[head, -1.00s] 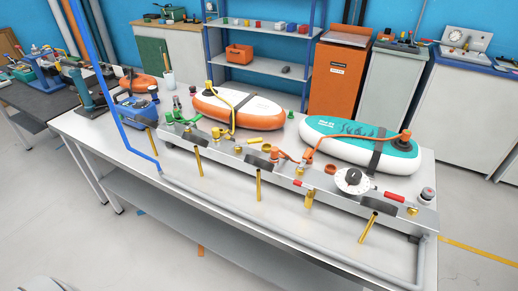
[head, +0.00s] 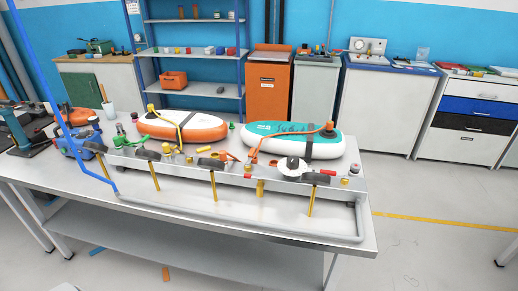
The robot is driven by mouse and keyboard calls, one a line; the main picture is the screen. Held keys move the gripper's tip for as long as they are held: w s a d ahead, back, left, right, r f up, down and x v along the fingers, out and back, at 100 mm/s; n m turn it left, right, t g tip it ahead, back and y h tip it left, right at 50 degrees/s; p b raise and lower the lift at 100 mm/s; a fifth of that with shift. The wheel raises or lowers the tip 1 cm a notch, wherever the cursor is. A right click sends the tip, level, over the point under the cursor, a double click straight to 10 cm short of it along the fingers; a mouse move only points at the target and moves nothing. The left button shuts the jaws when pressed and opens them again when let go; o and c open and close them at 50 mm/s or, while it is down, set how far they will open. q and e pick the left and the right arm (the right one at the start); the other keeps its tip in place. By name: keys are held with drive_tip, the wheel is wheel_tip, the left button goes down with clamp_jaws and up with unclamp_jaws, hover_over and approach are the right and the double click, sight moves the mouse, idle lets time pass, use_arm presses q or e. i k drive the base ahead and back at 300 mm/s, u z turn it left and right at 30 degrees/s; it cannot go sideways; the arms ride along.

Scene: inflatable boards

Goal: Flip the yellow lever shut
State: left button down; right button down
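A long grey metal manifold bar (head: 232,178) lies along the workbench. Several yellow, brass-coloured rods stick out and down from its front: a left one (head: 155,178), a middle one (head: 213,186) and a right one (head: 311,201), each below a dark curved recess. A short yellow block (head: 260,187) sits between the middle and right rods. I cannot tell which yellow part is the lever. A white dial with a black knob (head: 292,166) sits on the bar's right part. Neither of my grippers is in view.
An orange-and-white board (head: 205,130) with a yellow hose and a teal-and-white board (head: 318,148) with an orange hose lie behind the bar. A blue post (head: 45,80) rises at the left. A grey pipe (head: 240,224) runs along the bench's front (head: 340,245). Floor at right is clear.

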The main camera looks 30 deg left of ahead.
sight(204, 150)
drive_tip(key=z, duration=0.15)
drive_tip(key=i, duration=0.8)
drive_tip(key=u, duration=2)
